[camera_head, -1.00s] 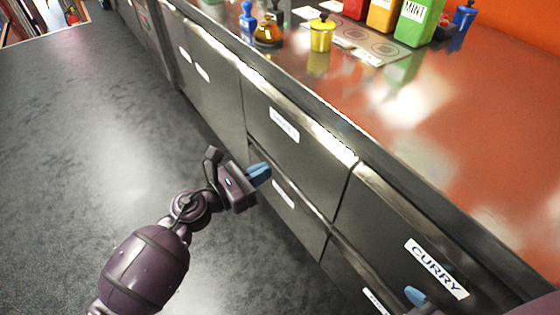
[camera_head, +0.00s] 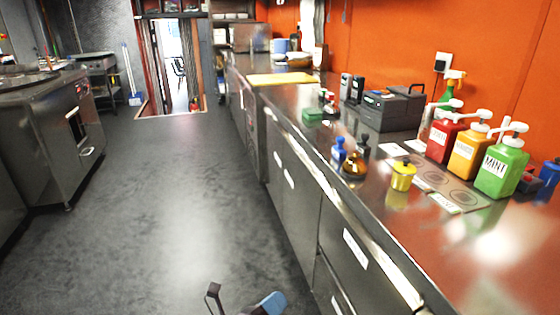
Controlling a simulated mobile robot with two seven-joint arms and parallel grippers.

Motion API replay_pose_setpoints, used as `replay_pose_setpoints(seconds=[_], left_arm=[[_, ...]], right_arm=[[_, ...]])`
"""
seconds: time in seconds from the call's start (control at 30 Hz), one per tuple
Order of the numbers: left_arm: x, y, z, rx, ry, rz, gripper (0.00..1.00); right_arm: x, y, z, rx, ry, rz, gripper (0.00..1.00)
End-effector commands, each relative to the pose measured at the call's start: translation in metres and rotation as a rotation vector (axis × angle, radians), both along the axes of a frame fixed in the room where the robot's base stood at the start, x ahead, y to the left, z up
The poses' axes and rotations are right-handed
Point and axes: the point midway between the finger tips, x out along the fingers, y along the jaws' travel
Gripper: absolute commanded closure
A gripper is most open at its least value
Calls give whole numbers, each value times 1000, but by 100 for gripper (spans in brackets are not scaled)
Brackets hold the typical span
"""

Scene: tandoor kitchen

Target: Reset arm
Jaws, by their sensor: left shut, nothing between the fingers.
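My left gripper (camera_head: 268,303) shows at the bottom edge of the head view, low in front of the drawer fronts. Its blue fingers are together with nothing between them. The rest of my left arm is cut off by the bottom of the picture. My right gripper is out of view.
A steel counter with labelled drawers (camera_head: 343,230) runs along the right. On it stand a yellow pot (camera_head: 402,176), a green MINT bottle (camera_head: 501,169), an orange bottle (camera_head: 467,153) and a red bottle (camera_head: 443,138). The grey floor (camera_head: 150,195) is clear towards a doorway (camera_head: 176,62).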

Motion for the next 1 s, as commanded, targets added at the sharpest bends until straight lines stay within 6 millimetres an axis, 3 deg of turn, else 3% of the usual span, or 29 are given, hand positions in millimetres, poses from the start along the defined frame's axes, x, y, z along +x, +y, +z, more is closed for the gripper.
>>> replay_pose_setpoints(seconds=[0.07, 0.47, 0.8, 1.0], left_arm=[[-10, 22, 13, -107, 113, 67, 100], [-86, 132, 8, -718, 700, 412, 100], [-189, 215, -6, -1298, 1092, 723, 100], [-255, 248, -11, -1620, 1242, 887, 100]], right_arm=[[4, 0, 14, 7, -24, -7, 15], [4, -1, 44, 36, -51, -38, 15], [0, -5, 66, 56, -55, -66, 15], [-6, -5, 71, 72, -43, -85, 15]])
